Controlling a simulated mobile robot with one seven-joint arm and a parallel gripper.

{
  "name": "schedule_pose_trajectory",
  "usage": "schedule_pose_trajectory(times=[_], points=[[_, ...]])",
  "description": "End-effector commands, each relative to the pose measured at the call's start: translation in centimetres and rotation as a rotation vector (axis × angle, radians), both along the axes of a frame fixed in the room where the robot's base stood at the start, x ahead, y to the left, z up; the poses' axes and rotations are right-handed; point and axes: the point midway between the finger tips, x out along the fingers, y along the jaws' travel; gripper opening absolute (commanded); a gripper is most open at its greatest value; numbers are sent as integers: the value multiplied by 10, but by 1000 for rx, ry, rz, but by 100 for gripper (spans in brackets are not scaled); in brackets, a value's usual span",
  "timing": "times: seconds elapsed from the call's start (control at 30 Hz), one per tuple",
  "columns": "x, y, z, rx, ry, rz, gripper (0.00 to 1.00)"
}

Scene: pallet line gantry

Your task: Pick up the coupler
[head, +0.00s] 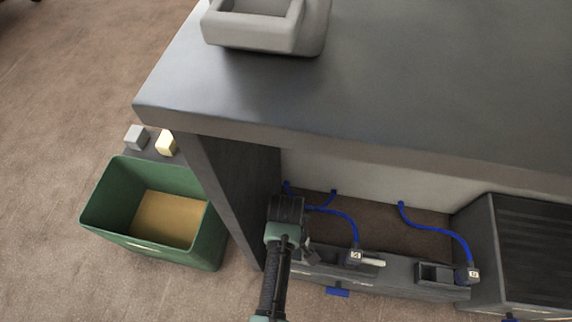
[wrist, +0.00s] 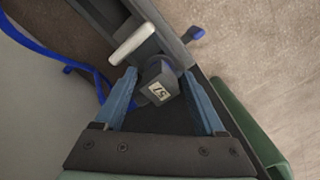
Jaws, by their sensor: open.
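A dark grey coupler with a white number label sits in the wrist view (wrist: 157,86), in the gap between the fingers of my gripper (wrist: 159,74). The gripper is open, with one blue finger on each side; whether either touches the coupler I cannot tell. In the head view, a labelled coupler (head: 355,256) sits on a grey rail under the table, at the end of a blue hose. My gripper (head: 312,252) is just left of it. A second labelled coupler (head: 473,275) with its own hose is farther right.
A pale lever (wrist: 133,44) sticks out beside the coupler. Blue hoses (head: 435,227) hang beneath the overhanging tabletop (head: 400,90). A table leg (head: 232,190) and a green bin (head: 205,250) stand left. A dark crate (head: 530,240) stands at the right.

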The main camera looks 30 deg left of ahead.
Motion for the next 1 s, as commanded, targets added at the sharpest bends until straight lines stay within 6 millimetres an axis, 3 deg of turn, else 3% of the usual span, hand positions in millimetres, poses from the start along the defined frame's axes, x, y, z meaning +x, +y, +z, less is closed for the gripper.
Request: schedule_pose_trajectory(times=[0.07,0.47,0.83,1.0], points=[[0,0,1,0,0,0,72],[0,0,1,0,0,0,0],[0,0,2,1,0,1,0],[0,0,19,1,-2,1,0]])
